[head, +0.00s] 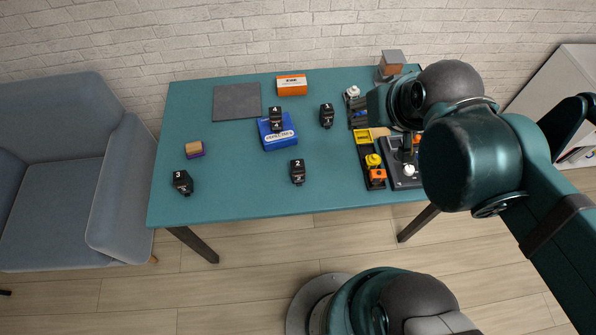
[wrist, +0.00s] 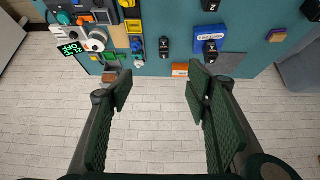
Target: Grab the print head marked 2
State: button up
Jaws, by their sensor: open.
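The print head marked 2 (head: 297,172) is a small black block standing on the teal table near its front edge. In the wrist view it shows at the top edge (wrist: 210,5), partly cut off. My gripper (wrist: 157,86) is open and empty, well apart from it. In the head view my arm hides most of the gripper, above the table's right side. Similar black print heads are marked 1 (head: 327,115), 3 (head: 182,183) and 4 (head: 276,119). The one marked 4 is on a blue box (head: 280,140).
An orange box (head: 291,85) and a grey mat (head: 237,101) lie at the back. A small yellow and purple block (head: 194,150) is on the left. Trays of parts (head: 362,155) and a dark machine crowd the right side. The table around the print head marked 2 is clear.

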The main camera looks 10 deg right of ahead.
jog(key=shift+f, duration=0.1)
jog(key=n+g+b, duration=0.7)
jog(key=n, duration=1.1)
send_over(297, 165)
notch_tip(297, 165, down, 28)
jog(key=shift+d+r, duration=0.15)
jog(key=shift+r, duration=0.05)
jog(key=shift+s+f, duration=0.15)
jog(key=shift+f, duration=0.15)
jog(key=shift+f, duration=0.1)
jog(key=shift+f, duration=1.2)
jog(key=shift+f+b, duration=0.1)
jog(key=shift+b, duration=0.2)
